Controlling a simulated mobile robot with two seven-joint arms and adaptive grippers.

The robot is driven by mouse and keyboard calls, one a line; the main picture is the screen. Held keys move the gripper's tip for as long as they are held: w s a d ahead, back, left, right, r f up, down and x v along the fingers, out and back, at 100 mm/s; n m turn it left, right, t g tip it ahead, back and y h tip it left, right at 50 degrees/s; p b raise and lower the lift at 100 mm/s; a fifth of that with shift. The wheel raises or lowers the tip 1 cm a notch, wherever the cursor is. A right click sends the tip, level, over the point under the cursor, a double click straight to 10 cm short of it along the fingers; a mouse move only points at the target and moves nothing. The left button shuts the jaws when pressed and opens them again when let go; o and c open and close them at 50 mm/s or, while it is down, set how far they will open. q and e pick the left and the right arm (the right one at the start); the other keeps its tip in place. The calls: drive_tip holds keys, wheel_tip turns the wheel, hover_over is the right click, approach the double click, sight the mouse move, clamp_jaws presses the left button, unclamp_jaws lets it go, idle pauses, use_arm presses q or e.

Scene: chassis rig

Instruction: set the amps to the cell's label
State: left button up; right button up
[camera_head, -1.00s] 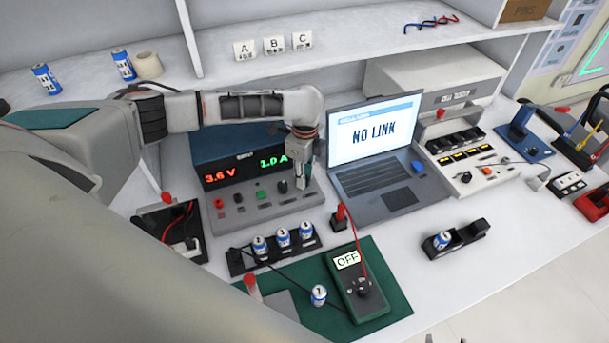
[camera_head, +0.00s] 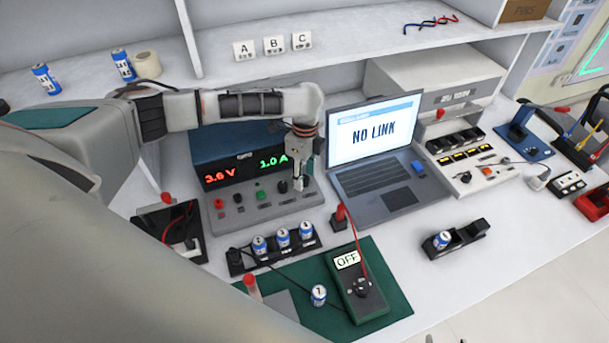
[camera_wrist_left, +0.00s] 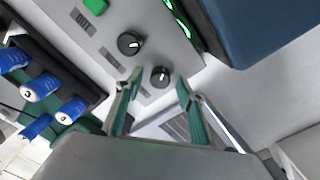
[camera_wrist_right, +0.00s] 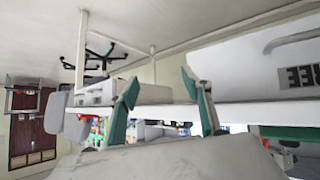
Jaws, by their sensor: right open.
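The power supply (camera_head: 213,203) shows 3.6 V in red and 1.0 A in green. Its sloped panel carries buttons and two black knobs. One knob (camera_head: 283,187) shows left of my left gripper (camera_head: 301,184), and also in the left wrist view (camera_wrist_left: 130,43). The other knob (camera_wrist_left: 160,76) lies between the spread fingertips of my left gripper (camera_wrist_left: 158,88); contact cannot be told. Several blue and white cells stand in a black holder (camera_head: 236,265); one cell (camera_head: 318,295) stands on the green mat (camera_head: 395,296). Their labels are too small to read. My right gripper (camera_wrist_right: 160,88) is open and empty.
A laptop (camera_head: 375,183) reading NO LINK stands right of the supply. A multimeter (camera_head: 367,299) reading OFF lies on the mat with a red lead. A black cradle (camera_head: 470,236) holding a cell is farther right. Bare bench lies around the cradle.

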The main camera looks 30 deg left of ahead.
sight(305, 177)
use_arm(q)
wheel_tip(305, 177, up, 11)
drive_tip(key=shift+r, duration=0.2)
drive_tip(key=shift+w, duration=0.1)
idle(0.5)
